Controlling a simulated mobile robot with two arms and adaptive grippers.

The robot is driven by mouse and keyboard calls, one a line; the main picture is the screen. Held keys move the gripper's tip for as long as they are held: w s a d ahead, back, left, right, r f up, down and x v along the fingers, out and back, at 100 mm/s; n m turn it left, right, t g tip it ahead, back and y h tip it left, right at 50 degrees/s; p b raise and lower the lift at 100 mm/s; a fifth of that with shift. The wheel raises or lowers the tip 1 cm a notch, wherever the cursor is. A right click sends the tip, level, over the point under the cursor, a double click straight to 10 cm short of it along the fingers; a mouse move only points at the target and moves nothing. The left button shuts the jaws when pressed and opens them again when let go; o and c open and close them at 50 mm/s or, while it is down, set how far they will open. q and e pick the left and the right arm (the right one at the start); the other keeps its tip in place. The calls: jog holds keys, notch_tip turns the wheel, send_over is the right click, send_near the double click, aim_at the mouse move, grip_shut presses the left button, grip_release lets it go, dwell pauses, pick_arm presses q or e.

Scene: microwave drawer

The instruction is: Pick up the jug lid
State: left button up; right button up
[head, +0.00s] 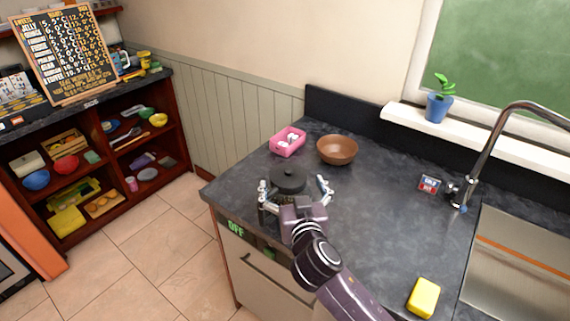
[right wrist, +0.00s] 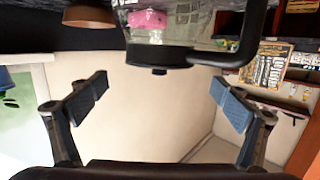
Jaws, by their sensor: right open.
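The black jug lid (head: 288,177) is round with a small knob and sits on the jug near the counter's left end. In the right wrist view the lid (right wrist: 160,58) appears upside down at the top middle. The clear glass jug (right wrist: 190,22) shows beyond it, with a black handle at the right. In the head view the jug is mostly hidden by my right gripper and the lid. My right gripper (head: 294,185) is open and empty, with its fingers spread on either side of the lid. The fingers (right wrist: 160,98) appear apart from the lid. My left gripper is not in view.
A brown bowl (head: 337,149) and a pink container (head: 288,142) stand behind the jug. A yellow sponge (head: 423,297), a small box (head: 429,184) and the sink (head: 515,262) are at the right. The counter (head: 385,235) between is clear.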

aim_at(289, 174)
jog(key=shift+w+a+r, duration=0.1)
jog(key=shift+w+r, duration=0.05)
jog(key=shift+w, duration=0.25)
jog(key=shift+r, duration=0.2)
jog(key=shift+w+p, duration=0.15)
jog(key=shift+p, duration=0.4)
jog(key=x, duration=0.1)
jog(key=p+x, duration=0.1)
jog(key=shift+w+f, duration=0.2)
jog(key=shift+f, duration=0.05)
jog(key=shift+x, duration=1.15)
jog(key=shift+f, duration=0.1)
jog(key=shift+c, duration=0.2)
jog(key=c, duration=1)
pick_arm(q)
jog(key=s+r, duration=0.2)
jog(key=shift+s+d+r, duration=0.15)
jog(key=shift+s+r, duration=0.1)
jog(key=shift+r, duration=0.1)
